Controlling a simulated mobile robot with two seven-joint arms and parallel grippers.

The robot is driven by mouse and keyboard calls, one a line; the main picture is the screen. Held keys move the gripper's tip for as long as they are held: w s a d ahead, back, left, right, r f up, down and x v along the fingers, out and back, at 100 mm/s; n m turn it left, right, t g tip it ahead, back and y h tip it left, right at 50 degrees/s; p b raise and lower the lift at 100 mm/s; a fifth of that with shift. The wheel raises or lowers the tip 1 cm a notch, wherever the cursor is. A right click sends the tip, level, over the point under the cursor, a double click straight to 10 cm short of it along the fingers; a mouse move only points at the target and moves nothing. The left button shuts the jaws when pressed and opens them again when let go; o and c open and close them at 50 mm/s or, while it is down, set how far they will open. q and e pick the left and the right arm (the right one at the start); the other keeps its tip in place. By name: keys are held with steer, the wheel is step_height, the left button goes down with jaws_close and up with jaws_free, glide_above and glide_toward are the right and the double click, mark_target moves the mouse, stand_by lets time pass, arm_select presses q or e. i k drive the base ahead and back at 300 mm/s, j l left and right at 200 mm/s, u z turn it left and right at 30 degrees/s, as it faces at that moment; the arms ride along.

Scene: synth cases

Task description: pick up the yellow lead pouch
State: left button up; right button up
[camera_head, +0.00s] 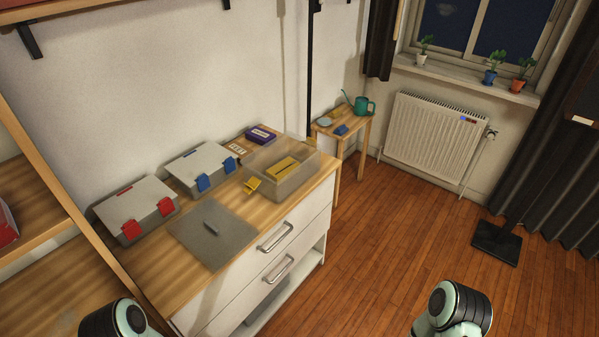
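A flat yellow item (282,168), which looks like the yellow lead pouch, lies inside an open grey see-through case (297,186) at the right end of the dresser top. A yellow latch (252,186) sticks out at the case's front left corner. Only links of my two arms show, at the bottom left and bottom right edges. Neither gripper is in view, and both arms are well apart from the case.
The wooden dresser top (145,262) also holds a closed case with red latches (133,206), one with blue latches (199,167), a grey mat (205,244) with a small grey item, and a purple box (260,134). A side table (348,143) stands behind.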

mark_target(278, 171)
steer(key=u, duration=1.2)
steer(key=l+u, duration=0.25)
steer(key=u, duration=0.2)
steer(key=l+u, duration=0.25)
steer(key=u, duration=0.2)
steer(key=l+u, duration=0.25)
steer(key=u, duration=0.2)
steer(key=k+l+u, duration=0.25)
steer(key=l+u, duration=0.3)
steer(key=k+l+u, duration=0.8)
steer(key=k+l, duration=0.8)
steer(key=k, duration=0.3)
steer(key=k+l+u, duration=0.1)
steer(key=k+l, duration=0.45)
steer(key=k, duration=0.3)
steer(key=i, duration=0.95)
